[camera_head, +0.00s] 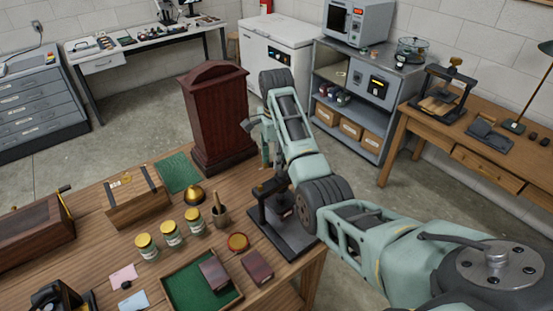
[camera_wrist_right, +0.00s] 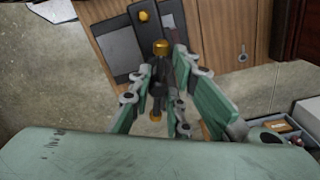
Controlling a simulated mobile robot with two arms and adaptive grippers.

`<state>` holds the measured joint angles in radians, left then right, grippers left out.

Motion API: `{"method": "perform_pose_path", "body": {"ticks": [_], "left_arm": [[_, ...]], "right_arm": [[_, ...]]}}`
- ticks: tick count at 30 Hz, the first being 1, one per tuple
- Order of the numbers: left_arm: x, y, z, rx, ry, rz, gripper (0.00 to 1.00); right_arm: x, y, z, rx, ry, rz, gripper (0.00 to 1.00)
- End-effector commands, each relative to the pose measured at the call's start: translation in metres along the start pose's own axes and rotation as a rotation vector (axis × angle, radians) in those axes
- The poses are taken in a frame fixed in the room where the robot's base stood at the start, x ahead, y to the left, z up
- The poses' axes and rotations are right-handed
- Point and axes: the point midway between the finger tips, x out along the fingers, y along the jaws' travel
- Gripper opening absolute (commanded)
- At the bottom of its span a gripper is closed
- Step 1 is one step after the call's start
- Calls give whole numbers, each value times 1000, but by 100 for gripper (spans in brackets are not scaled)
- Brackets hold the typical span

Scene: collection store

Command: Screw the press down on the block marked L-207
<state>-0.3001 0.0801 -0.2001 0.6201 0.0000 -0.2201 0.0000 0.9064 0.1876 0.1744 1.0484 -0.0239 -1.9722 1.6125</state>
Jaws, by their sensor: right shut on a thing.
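My right gripper (camera_head: 262,150) comes down beside the dark red cabinet, above the worktable. In the right wrist view its fingers (camera_wrist_right: 158,88) are shut on a dark bar with brass ends (camera_wrist_right: 160,48). The bar looks like a press handle. A dark press (camera_head: 282,222) stands on the table's right corner, just below my right gripper; my arm hides part of it. A second dark press frame (camera_head: 440,92) with a brass top and wood in it stands on the right bench. I cannot read any L-207 mark. My left gripper is not in view.
The dark red cabinet (camera_head: 214,115) stands close left of my right arm. Several jars (camera_head: 170,232), a brass bell (camera_head: 194,194), a mortar (camera_head: 220,216) and a green-lined tray (camera_head: 180,284) crowd the table (camera_head: 85,250). A grey shelf cart (camera_head: 370,100) stands behind.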

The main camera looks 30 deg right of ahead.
Motion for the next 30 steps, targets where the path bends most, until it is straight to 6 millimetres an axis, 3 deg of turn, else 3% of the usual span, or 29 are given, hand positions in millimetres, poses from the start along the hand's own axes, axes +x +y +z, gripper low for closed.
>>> {"method": "perform_pose_path", "body": {"ticks": [30], "left_arm": [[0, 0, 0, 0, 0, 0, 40]], "right_arm": [[-6, -14, -10, 930, -5, -18, 0]]}}
